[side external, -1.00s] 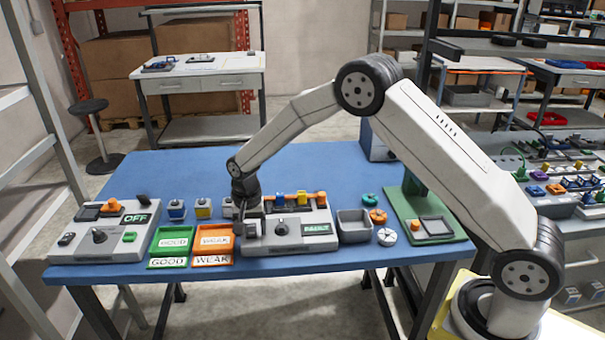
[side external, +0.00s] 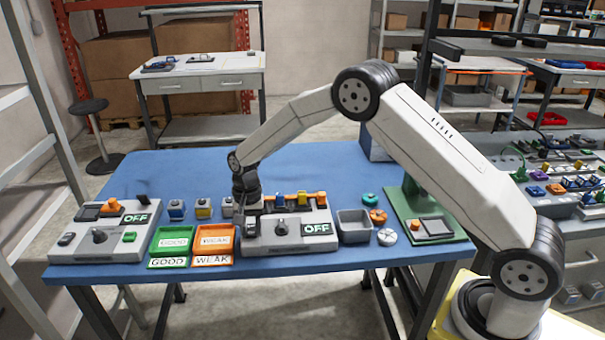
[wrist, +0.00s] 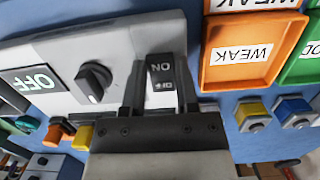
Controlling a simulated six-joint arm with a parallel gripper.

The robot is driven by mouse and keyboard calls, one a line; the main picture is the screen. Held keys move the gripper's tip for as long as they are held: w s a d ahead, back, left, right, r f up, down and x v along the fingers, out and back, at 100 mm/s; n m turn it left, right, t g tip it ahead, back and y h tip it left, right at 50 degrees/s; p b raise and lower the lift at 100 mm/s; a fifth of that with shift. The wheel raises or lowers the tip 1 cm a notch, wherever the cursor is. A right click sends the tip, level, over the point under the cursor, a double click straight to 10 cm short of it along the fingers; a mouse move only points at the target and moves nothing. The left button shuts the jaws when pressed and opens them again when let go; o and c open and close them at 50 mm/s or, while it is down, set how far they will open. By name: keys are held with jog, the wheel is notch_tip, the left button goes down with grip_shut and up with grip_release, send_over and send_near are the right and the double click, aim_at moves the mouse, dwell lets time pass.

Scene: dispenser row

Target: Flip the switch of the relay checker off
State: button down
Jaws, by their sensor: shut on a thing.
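A grey checker box (side external: 285,240), taken as the relay checker, stands mid-table with a dark knob (side external: 279,228) and a display (side external: 317,229) reading OFF. Its display also shows in the wrist view (wrist: 30,82). Its black rocker switch (wrist: 162,72), marked ON and OFF, sits at the end away from the display. My gripper (wrist: 160,95) is down at this switch, with one finger on each side, shut on it. In the side view my gripper (side external: 250,208) hides the switch.
A second grey box (side external: 100,240) with an OFF display stands at the left. Green (side external: 172,242) and orange (side external: 213,241) trays lie between the boxes. A grey bin (side external: 354,228) stands right of the checker. Blue table is clear behind.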

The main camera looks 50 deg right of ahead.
aim_at(252, 226)
jog(key=shift+w+d+r+g+y, duration=0.1)
jog(key=shift+w+d+g+y, duration=0.1)
jog(key=shift+g+y, duration=0.6)
jog(key=shift+c, duration=1.8)
grip_release()
jog(key=shift+r, duration=0.15)
jog(key=v, duration=0.7)
jog(key=shift+d+r, duration=0.1)
jog(key=shift+r, duration=0.2)
